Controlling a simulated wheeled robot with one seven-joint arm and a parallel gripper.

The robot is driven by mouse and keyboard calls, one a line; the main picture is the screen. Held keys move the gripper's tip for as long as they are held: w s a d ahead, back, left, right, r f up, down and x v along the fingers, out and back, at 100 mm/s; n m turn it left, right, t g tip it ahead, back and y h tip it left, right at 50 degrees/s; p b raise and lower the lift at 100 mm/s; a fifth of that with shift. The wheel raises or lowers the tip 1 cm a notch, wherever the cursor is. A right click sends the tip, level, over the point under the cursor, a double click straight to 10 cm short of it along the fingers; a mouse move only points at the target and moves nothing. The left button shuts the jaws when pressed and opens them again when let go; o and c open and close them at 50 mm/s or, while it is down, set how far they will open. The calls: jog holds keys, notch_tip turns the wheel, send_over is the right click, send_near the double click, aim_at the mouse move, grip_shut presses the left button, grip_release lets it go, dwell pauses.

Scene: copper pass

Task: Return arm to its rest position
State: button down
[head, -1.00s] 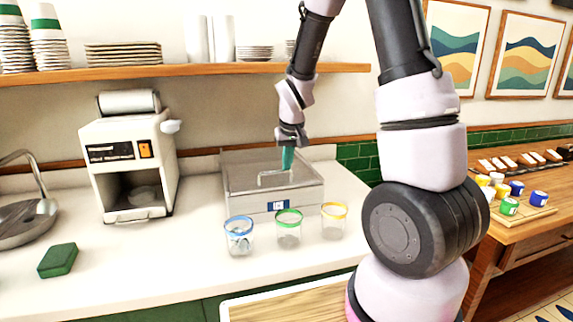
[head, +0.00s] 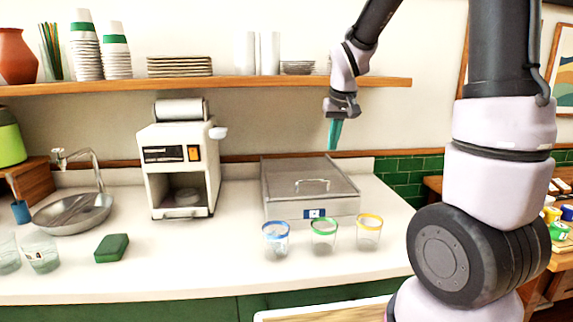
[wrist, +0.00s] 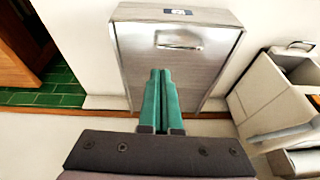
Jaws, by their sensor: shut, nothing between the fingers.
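My gripper (head: 334,134) is in the air above the back of the metal-lidded box (head: 296,180), with its teal fingers pointing down. In the wrist view the two teal fingers (wrist: 161,101) lie side by side, shut with nothing between them. The box's lid, with its handle (head: 312,185), is down. My gripper is apart from the box and its handle, and touches nothing that I can see.
Three glass jars with blue (head: 276,239), green (head: 323,236) and yellow (head: 369,231) rims stand before the box. A white machine (head: 180,165) stands left of it. A wooden shelf (head: 230,83) with cups and plates runs along the wall close to my arm.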

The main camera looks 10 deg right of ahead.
jog(key=s+r+m+t, duration=0.1)
jog(key=s+r, duration=0.3)
jog(key=s, duration=0.3)
jog(key=s+r+m+t+y, duration=0.1)
jog(key=s+r, duration=0.3)
jog(key=s, duration=0.3)
jog(key=s+d+r+m+t, duration=0.1)
jog(key=s+r, duration=0.2)
jog(key=s, duration=0.4)
jog(key=shift+r+m+y, duration=0.4)
jog(key=shift+s, duration=0.1)
